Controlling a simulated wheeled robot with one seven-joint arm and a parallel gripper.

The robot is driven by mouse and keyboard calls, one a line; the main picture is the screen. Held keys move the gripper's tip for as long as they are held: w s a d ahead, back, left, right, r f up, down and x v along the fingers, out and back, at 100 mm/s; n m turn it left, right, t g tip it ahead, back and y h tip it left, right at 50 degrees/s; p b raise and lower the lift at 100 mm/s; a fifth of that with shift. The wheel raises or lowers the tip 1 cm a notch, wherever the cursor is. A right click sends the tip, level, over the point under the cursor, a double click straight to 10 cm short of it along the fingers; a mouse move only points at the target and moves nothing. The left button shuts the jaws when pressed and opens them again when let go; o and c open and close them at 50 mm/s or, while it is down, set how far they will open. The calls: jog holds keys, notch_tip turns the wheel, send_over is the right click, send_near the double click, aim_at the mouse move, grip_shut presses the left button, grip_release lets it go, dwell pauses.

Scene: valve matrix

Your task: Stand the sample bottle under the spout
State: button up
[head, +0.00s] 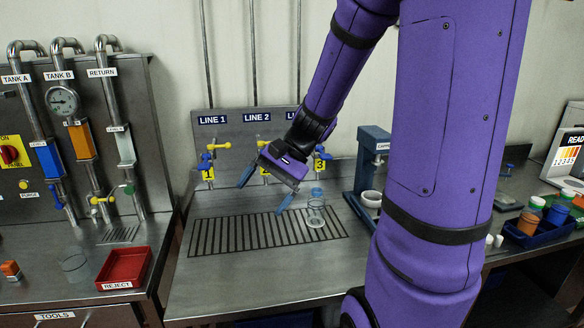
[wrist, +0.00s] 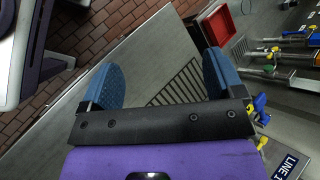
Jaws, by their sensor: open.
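A clear sample bottle (head: 316,212) with a blue neck stands upright at the right end of the drain grate (head: 232,236), below and in front of the line 3 tap (head: 321,163). I cannot tell whether it is exactly under that spout. My gripper (head: 265,190) is open and empty, left of the bottle and above the grate, apart from both. It hides part of the taps behind it. In the wrist view, its two blue fingers stand wide apart (wrist: 158,80) with only bench and grate between them; the bottle is not seen there.
The line 1 tap (head: 208,164) and line 2 tap (head: 263,150) are on the back panel. A dark stand (head: 372,165) is close right of the bottle. A red reject tray (head: 125,268) and a clear beaker (head: 75,266) are on the left bench. The grate's left part is clear.

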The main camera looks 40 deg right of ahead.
jog(key=s+a+r+n+t+h, duration=0.3)
jog(key=s+r+n+h, duration=0.5)
jog(key=s+r+n, duration=0.2)
jog(key=shift+s+a+r+t+h, duration=0.15)
jog(key=shift+s+r+t+h, duration=0.2)
jog(key=shift+s, duration=0.7)
